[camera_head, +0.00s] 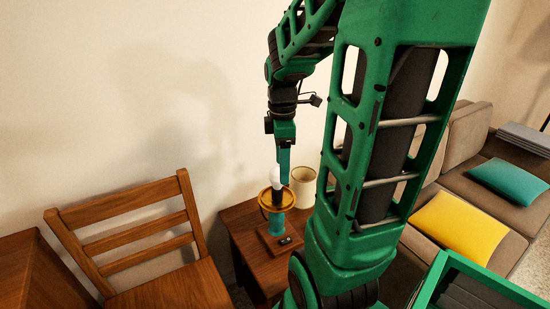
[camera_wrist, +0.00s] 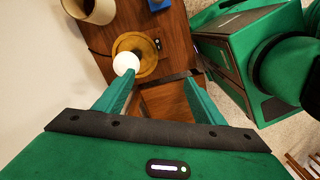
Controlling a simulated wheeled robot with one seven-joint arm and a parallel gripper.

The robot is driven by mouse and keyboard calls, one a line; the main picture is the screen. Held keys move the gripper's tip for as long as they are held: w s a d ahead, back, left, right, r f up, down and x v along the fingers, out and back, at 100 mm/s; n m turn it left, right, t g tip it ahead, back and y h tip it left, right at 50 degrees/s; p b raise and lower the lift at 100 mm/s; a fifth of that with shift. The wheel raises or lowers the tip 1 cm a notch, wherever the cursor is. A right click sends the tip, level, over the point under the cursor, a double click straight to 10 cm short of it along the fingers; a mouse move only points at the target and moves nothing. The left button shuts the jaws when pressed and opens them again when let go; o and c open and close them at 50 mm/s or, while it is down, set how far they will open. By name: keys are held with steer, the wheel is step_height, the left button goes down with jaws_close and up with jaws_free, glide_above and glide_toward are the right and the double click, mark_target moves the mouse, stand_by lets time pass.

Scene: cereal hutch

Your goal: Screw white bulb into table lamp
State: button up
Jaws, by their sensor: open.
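The white bulb (camera_head: 277,174) stands upright over the gold dish of the table lamp (camera_head: 268,202); whether its thread is engaged is hidden. In the wrist view the bulb (camera_wrist: 126,63) lies at the tip of my left finger, over the dish edge of the lamp (camera_wrist: 147,67). My gripper (camera_wrist: 160,77) is open, with its fingers well apart and nothing between them. In the head view my gripper (camera_head: 283,163) points down just above and beside the bulb, and the fingers overlap there. I cannot tell whether a finger touches the bulb.
A cream lampshade (camera_head: 303,186) stands on the wooden side table (camera_head: 241,222) behind the lamp; it also shows in the wrist view (camera_wrist: 97,10). A wooden chair (camera_head: 130,225) is at left. A sofa (camera_head: 465,190) with cushions is at right. The wall is close behind.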

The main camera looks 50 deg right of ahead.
mark_target(277, 184)
steer(key=w+d+n, duration=0.1)
steer(key=n, duration=0.1)
steer(key=w+d+f+n, duration=0.1)
steer(key=w+n, duration=0.1)
steer(key=w+d+f+n, duration=0.1)
steer(key=w+n, duration=0.1)
steer(key=shift+d+f+n, duration=0.25)
steer(key=shift+d+n, duration=0.15)
steer(key=shift+w+d+f+n, duration=0.3)
steer(key=shift+w+n, duration=0.1)
steer(key=shift+n, duration=0.3)
step_height(277, 184, down, 11)
steer(key=shift+r, duration=0.15)
steer(key=c, duration=1.1)
steer(key=shift+o, duration=0.2)
steer(key=shift+m, duration=2)
